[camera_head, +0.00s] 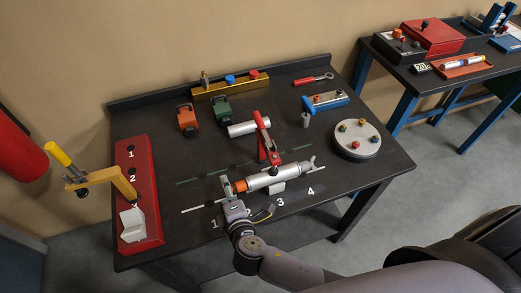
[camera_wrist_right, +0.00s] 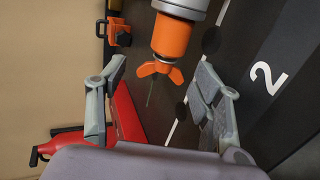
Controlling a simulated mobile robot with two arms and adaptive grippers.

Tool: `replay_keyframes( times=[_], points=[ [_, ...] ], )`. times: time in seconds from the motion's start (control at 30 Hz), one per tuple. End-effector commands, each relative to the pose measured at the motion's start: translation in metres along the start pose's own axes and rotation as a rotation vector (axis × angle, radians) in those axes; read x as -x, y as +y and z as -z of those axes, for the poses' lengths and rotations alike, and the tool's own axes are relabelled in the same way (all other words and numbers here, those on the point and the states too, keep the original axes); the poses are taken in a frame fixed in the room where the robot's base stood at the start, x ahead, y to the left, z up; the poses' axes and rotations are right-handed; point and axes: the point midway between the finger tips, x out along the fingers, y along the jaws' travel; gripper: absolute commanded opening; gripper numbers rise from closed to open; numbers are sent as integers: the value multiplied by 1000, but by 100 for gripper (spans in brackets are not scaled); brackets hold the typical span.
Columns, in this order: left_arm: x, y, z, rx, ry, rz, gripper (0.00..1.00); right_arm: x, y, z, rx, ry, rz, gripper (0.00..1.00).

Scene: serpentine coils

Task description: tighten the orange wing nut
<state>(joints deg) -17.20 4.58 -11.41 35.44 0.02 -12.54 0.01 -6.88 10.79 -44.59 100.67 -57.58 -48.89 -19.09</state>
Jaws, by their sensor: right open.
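The orange wing nut (camera_wrist_right: 160,70) sits at the end of an orange collar (camera_wrist_right: 171,38) on a silver cylinder. In the head view the cylinder (camera_head: 268,177) lies on the black table under a red clamp (camera_head: 264,138), with its orange end (camera_head: 240,186) at the left. My right gripper (camera_head: 236,209) is just in front of that end; the wing nut itself is too small to make out there. In the right wrist view my right gripper (camera_wrist_right: 160,85) is open, one finger on each side of the wing nut, with gaps on both sides. My left gripper is not in view.
A red numbered rack (camera_head: 131,160) and a yellow-handled clamp (camera_head: 100,180) stand left. A round grey plate with coloured knobs (camera_head: 356,141) is at the right. Orange (camera_head: 187,119) and green (camera_head: 220,110) blocks stand behind. A second table is at the far right.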

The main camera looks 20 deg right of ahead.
Motion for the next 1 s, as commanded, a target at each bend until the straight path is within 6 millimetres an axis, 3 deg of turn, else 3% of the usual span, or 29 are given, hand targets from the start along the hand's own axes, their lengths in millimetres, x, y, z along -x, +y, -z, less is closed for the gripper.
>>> replay_keyframes(
  times=[0.27, 0.83, 0.9, 1.0],
  points=[
    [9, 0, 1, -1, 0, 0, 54, 1, 2, -1, 1, -2, 22, 62],
    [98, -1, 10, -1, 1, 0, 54, 1, 14, -1, 2, -3, 368, 62],
    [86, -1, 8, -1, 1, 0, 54, 11, 6, 0, 0, 2, 378, 62],
    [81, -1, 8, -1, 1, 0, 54, 29, 13, 0, -1, 2, 376, 62]
  ],
)
